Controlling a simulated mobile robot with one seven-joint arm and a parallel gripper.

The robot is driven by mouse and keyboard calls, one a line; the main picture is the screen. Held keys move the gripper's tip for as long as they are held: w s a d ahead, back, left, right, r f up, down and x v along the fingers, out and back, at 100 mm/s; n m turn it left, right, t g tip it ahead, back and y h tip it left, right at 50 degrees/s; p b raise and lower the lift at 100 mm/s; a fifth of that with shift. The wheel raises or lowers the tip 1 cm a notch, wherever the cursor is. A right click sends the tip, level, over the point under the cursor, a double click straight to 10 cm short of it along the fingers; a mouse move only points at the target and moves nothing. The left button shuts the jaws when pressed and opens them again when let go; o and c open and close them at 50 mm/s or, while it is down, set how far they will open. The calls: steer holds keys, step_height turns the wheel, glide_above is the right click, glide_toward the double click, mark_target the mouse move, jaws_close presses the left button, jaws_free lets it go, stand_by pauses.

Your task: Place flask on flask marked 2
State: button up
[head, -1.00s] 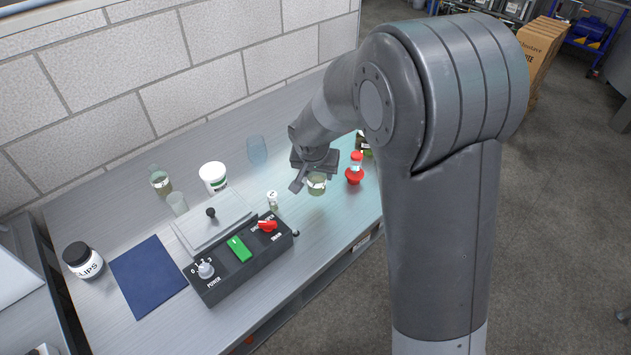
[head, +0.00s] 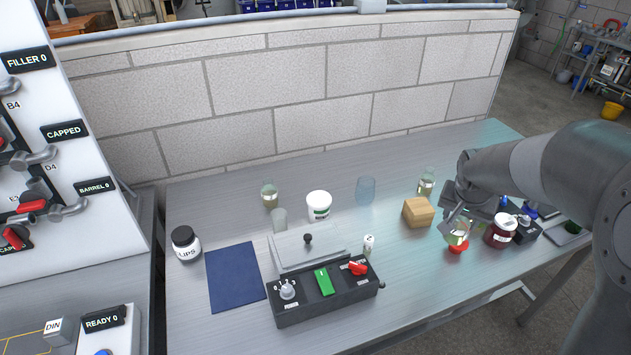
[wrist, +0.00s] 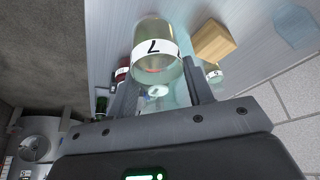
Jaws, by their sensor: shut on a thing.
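My gripper (head: 455,218) is shut on a clear glass flask (head: 459,233) with pale greenish contents. In the wrist view the flask (wrist: 157,60) is between the finger ends, with a white band bearing a dark mark like a 7 or a 2; I cannot tell which. Red (head: 458,247) shows just under the flask; I cannot tell whether they touch. Another flask with a pale band (head: 427,183) stands behind the wooden block, and its mark is too small to read. A similar flask (head: 269,195) stands at the back left. A small white container (head: 368,244) carries a mark resembling 2.
A wooden block (head: 417,212) stands close left of my gripper, and a dark red jar (head: 501,229) close right. A bluish glass (head: 365,190), a white tub (head: 319,205) and a black control box (head: 327,295) are farther left. The bench front between control box and gripper is clear.

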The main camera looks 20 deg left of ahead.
steer(key=w+a+r+n+y, duration=0.1)
steer(key=w+a+r, duration=0.15)
steer(key=a, duration=0.75)
steer(key=w+a+r+n, duration=0.2)
steer(key=w+a, duration=0.1)
steer(key=a, duration=0.7)
steer(key=w+a+r+n+y, duration=0.1)
steer(key=w+a+r, duration=0.15)
steer(key=a, duration=0.75)
steer(key=s+a+r+n, duration=0.1)
steer(key=s+a+n, duration=0.1)
steer(key=a, duration=1.1)
steer(key=shift+s+a+f, duration=0.55)
steer(key=shift+a+f, duration=1.15)
steer(key=shift+a, duration=0.05)
steer(key=shift+s+a+f, duration=0.5)
steer(key=shift+a+f, duration=1.25)
steer(key=shift+a, duration=0.05)
steer(key=shift+s+a+f, duration=0.55)
steer(key=shift+a+f, duration=1.15)
steer(key=shift+a, duration=0.05)
steer(key=shift+f, duration=0.2)
steer(key=o, duration=1.1)
